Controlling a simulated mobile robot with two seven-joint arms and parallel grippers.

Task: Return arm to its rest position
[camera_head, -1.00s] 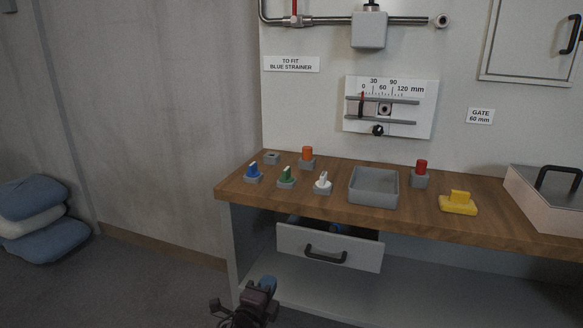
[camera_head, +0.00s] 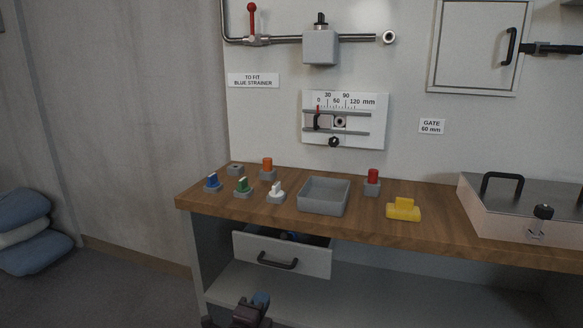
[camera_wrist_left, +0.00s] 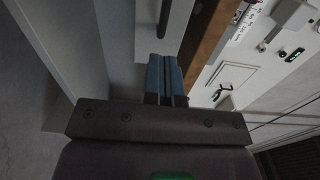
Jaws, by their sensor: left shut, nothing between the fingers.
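My left gripper (camera_head: 261,300) shows at the bottom of the head view, in front of the bench and below the drawer. Its blue fingertips (camera_wrist_left: 165,75) are together in the left wrist view, with nothing between them. The gripper is apart from the drawer and the bench top in the head view. Most of my left arm is out of the picture. My right gripper is not in view.
A wooden bench (camera_head: 358,226) holds several coloured plugs, a grey tray (camera_head: 325,208), a yellow block (camera_head: 403,210) and a lidded box (camera_head: 485,208). The drawer (camera_head: 290,258) stands partly open, with something blue inside. Cushions (camera_head: 32,233) lie at left. Floor left of the bench is clear.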

